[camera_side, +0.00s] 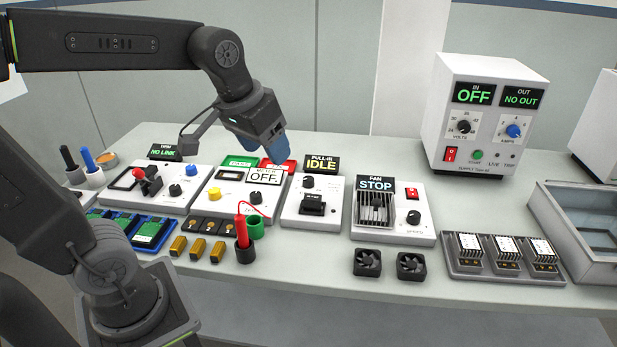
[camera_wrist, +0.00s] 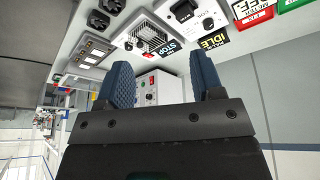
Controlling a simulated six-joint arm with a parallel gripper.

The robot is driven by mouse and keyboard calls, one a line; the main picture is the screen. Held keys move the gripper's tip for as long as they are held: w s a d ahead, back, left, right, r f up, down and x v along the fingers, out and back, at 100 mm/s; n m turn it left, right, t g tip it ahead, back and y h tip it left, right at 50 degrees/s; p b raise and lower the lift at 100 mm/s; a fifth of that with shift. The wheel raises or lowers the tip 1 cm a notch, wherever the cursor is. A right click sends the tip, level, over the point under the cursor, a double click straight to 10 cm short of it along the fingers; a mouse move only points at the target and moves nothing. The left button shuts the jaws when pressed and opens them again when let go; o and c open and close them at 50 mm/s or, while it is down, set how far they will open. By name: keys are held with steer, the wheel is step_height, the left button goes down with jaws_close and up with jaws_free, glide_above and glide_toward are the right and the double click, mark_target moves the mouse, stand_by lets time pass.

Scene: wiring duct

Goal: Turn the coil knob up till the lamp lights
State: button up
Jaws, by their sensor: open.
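The pull-in unit (camera_side: 329,211) is a white box in the middle of the bench, with a sign (camera_side: 322,165) reading PULL-IN IDLE. Its black coil knob (camera_side: 309,182) is at the upper left of its face, above a black block (camera_side: 312,205). I cannot make out a lit lamp on it. In the wrist view my gripper (camera_wrist: 163,75) is open with nothing between the fingers. The IDLE sign (camera_wrist: 213,40) shows there upside down.
The meter box (camera_side: 236,192), its OFF sign (camera_side: 264,176) and a red upright probe (camera_side: 241,231) stand left of the unit. The fan box (camera_side: 393,228) is close on the right. The power supply (camera_side: 487,115), showing OFF, is behind right. Bench space between them is narrow.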

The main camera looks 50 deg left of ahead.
steer(key=w+a+f+n+g, duration=0.25)
steer(key=w+a, duration=0.55)
steer(key=w, duration=0.5)
steer(key=n+g, duration=0.2)
steer(key=n, duration=0.2)
glide_above(309, 178)
step_height(309, 178, down, 8)
steer(key=f, duration=0.1)
step_height(309, 178, down, 13)
steer(key=shift+r, duration=0.1)
steer(key=c, duration=0.9)
